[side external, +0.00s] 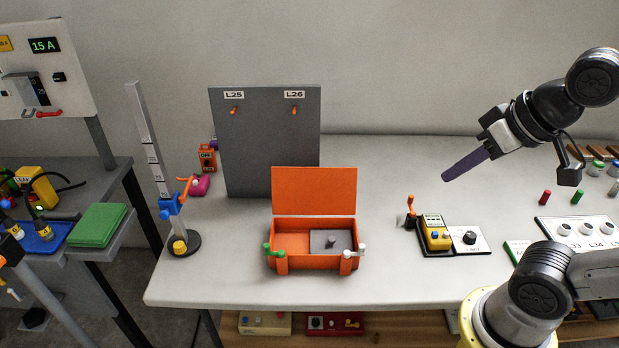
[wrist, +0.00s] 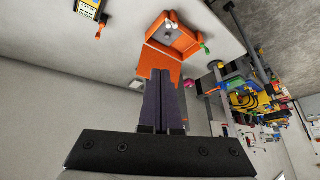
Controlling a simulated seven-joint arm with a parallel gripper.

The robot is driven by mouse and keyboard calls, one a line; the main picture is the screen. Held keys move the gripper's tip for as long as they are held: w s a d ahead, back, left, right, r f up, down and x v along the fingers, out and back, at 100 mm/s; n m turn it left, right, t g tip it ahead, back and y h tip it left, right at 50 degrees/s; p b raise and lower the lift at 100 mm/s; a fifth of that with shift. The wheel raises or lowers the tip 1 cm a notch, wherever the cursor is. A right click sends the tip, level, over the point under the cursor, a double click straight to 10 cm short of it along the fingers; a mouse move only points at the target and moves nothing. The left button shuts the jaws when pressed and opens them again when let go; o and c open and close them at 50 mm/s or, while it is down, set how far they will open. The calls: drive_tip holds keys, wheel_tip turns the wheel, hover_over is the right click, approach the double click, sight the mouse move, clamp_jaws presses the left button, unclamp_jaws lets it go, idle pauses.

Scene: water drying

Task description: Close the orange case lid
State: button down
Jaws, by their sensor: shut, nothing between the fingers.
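The orange case (side external: 312,262) stands on the white table with its lid (side external: 314,191) raised upright at the back. Inside it is a grey block with a knob (side external: 331,242) on the right side. A green latch (side external: 272,251) is on the front left and a white latch (side external: 350,253) on the front right. My gripper (side external: 446,176) is shut and empty, in the air to the right of the case and well above the table. In the wrist view the case (wrist: 178,38) is beyond my purple fingertips (wrist: 165,74), and the lid (wrist: 160,62) is partly hidden behind them.
A grey panel (side external: 265,140) with labels L25 and L26 stands behind the case. A measuring stand (side external: 160,170) is to its left. A yellow meter (side external: 436,234) on a base is to its right. The table in front of the case is clear.

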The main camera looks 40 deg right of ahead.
drive_tip(key=w+d+r+m, duration=0.1)
drive_tip(key=w+r+m, duration=0.2)
drive_tip(key=w+r, duration=0.5)
drive_tip(key=m+g+h, duration=0.2)
drive_tip(key=m, duration=0.2)
hover_over(314, 190)
wheel_tip(314, 190, down, 9)
drive_tip(key=w+f, duration=0.1)
drive_tip(key=f, duration=0.2)
drive_tip(key=w+f+g, duration=0.1)
drive_tip(key=f, duration=0.2)
drive_tip(key=w+f+g, duration=0.1)
drive_tip(key=f, duration=0.2)
drive_tip(key=shift+d+f+n, duration=0.15)
drive_tip(key=shift+d+n, duration=0.15)
drive_tip(key=shift+w+f, duration=0.1)
drive_tip(key=shift+f, duration=0.6)
drive_tip(key=x, duration=0.9)
drive_tip(key=shift+r, duration=0.1)
